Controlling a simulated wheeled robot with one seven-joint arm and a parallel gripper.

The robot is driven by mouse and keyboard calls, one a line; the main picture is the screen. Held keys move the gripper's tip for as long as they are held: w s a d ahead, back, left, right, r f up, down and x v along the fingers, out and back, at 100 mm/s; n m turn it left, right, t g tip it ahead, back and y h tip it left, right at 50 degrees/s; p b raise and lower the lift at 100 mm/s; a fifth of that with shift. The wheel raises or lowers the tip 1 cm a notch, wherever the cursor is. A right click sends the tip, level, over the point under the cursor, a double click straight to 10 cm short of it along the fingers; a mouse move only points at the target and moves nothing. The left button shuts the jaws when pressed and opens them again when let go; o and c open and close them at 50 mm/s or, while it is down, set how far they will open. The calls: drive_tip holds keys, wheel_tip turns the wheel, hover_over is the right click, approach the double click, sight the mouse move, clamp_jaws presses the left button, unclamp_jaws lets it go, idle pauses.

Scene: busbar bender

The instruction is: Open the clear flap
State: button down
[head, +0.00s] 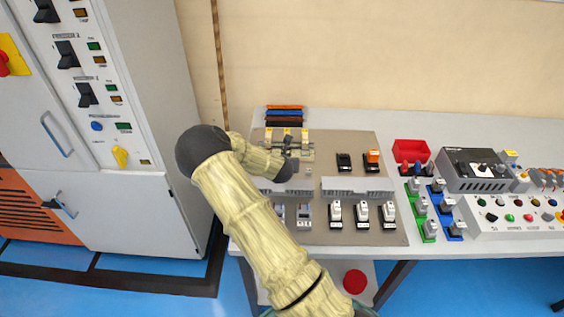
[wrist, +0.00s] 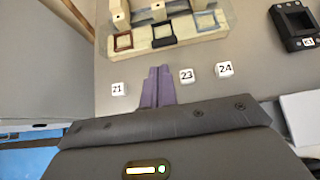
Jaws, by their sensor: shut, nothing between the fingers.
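My gripper (head: 289,138) is over the back left of the brown board in the head view. In the wrist view its purple fingers (wrist: 157,74) are together with nothing between them. They point at a cream device (wrist: 170,32) with brown, black and blue square frames, a small gap appearing between tips and device. This device also shows in the head view (head: 271,134), partly hidden by my arm.
Number tags 21 (wrist: 118,89), 23 (wrist: 187,76) and 24 (wrist: 224,69) lie near the fingers. A black module (wrist: 295,24) stands to the right. Grey ducts (head: 357,187) cross the board. A grey cabinet (head: 140,200) stands left; a red bin (head: 410,149) lies right.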

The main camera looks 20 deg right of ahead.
drive_tip(key=p+x, duration=0.1)
drive_tip(key=x, duration=0.5)
drive_tip(key=shift+w+r, duration=0.1)
drive_tip(key=shift+r, duration=0.05)
idle(0.3)
drive_tip(key=shift+r+g+p, duration=0.15)
drive_tip(key=shift+g+p, duration=0.15)
drive_tip(key=shift+p, duration=0.15)
drive_tip(key=shift+r, duration=0.15)
